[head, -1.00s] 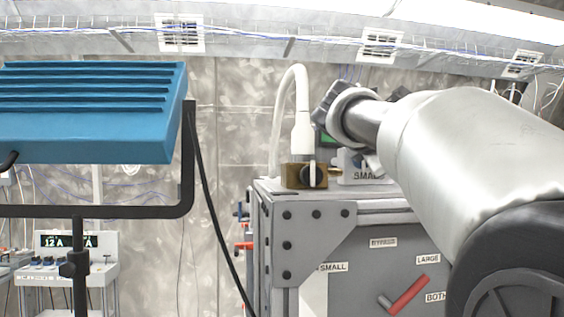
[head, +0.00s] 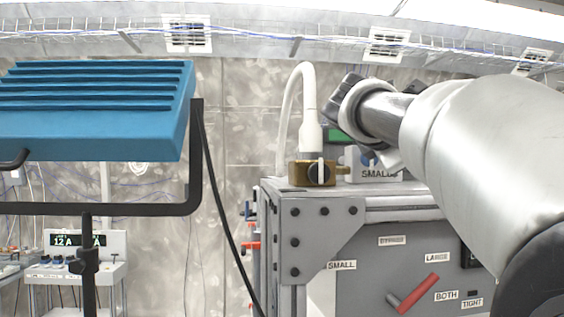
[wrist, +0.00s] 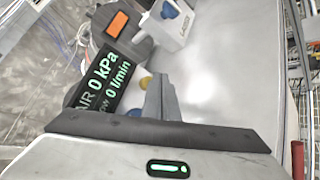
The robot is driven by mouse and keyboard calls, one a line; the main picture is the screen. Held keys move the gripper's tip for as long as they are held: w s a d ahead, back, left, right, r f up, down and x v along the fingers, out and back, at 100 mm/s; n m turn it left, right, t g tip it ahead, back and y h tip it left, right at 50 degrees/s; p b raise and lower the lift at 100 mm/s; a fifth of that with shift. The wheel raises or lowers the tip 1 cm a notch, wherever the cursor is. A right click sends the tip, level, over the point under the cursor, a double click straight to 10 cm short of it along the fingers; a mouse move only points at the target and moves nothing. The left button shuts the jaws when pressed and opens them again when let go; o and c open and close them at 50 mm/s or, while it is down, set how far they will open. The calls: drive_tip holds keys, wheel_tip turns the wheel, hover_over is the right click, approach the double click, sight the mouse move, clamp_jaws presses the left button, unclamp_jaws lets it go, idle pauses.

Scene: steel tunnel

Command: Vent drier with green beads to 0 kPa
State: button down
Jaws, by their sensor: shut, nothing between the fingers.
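No drier with green beads can be made out. A black display (wrist: 104,78) in the wrist view reads 0 kPa and 0 l/min in green. My gripper (wrist: 163,82) is shut and empty, its grey fingers beside the display. A small yellow part (wrist: 145,83) shows just left of the fingertips; I cannot tell whether they touch. A white box marked SMALL (head: 377,174) with a blue knob stands on the grey cabinet (head: 330,225), beside a brass valve block (head: 312,173) with a dark knob and white hose (head: 309,100).
A red-handled lever (head: 418,290) is on the cabinet front among labels. A blue slatted unit (head: 95,110) on a black stand is close at left. A white box with a blue knob (wrist: 170,18) and an orange patch (wrist: 118,24) show in the wrist view.

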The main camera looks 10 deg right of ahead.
drive_tip(key=shift+s, duration=0.1)
drive_tip(key=shift+s+a+b, duration=0.1)
drive_tip(key=shift+s+b, duration=0.55)
drive_tip(key=shift+s, duration=1.85)
drive_tip(key=shift+w, duration=0.1)
